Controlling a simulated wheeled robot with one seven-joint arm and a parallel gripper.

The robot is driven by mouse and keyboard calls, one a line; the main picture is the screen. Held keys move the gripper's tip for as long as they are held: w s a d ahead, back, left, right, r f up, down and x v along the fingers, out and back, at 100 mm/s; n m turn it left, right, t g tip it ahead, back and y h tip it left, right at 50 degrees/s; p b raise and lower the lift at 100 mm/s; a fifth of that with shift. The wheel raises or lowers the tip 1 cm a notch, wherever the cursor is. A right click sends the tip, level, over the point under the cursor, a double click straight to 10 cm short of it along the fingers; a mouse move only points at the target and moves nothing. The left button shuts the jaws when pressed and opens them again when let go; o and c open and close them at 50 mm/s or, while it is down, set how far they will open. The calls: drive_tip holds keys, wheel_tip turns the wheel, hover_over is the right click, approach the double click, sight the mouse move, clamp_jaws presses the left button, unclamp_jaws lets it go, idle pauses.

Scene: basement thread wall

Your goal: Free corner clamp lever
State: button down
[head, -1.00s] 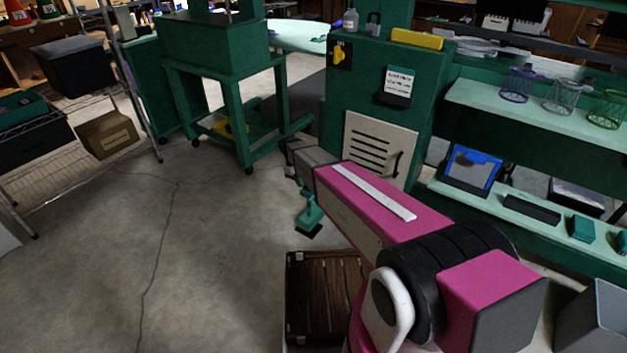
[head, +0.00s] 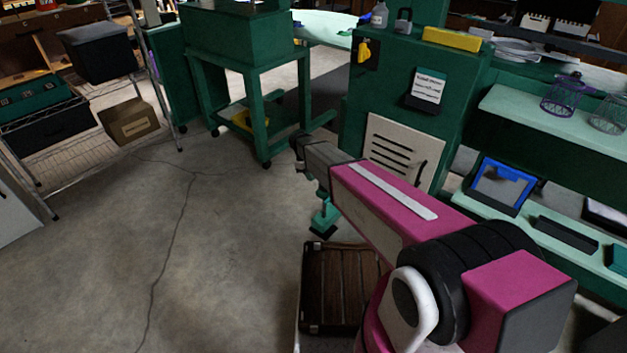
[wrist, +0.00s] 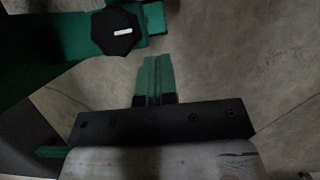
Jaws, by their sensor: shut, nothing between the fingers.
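My gripper (wrist: 155,75) is in the wrist view, its green fingers lying together with no visible gap and nothing between them. Bare concrete floor shows beyond the fingertips. A black many-sided knob-like part (wrist: 113,40) with a white mark sits on a green piece (wrist: 40,45) at the upper left, apart from the fingers. I cannot tell whether it belongs to the corner clamp, and no lever is clearly recognizable. In the head view my magenta arm reaches toward the middle. A small teal part (head: 325,216) with a dark foot shows below its end; I cannot tell what it is.
A dark slatted wooden crate (head: 340,290) is below the arm. A green cabinet (head: 400,90) with a vented pale panel (head: 400,150) stands behind it, beside a teal shelf (head: 560,120). A green wheeled stand (head: 225,65) is further back.

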drive_tip(key=s+d+f, duration=0.4)
drive_tip(key=d+f, duration=0.1)
drive_tip(key=f, duration=0.2)
drive_tip(key=shift+s+d+f, duration=0.15)
drive_tip(key=shift+d, duration=0.1)
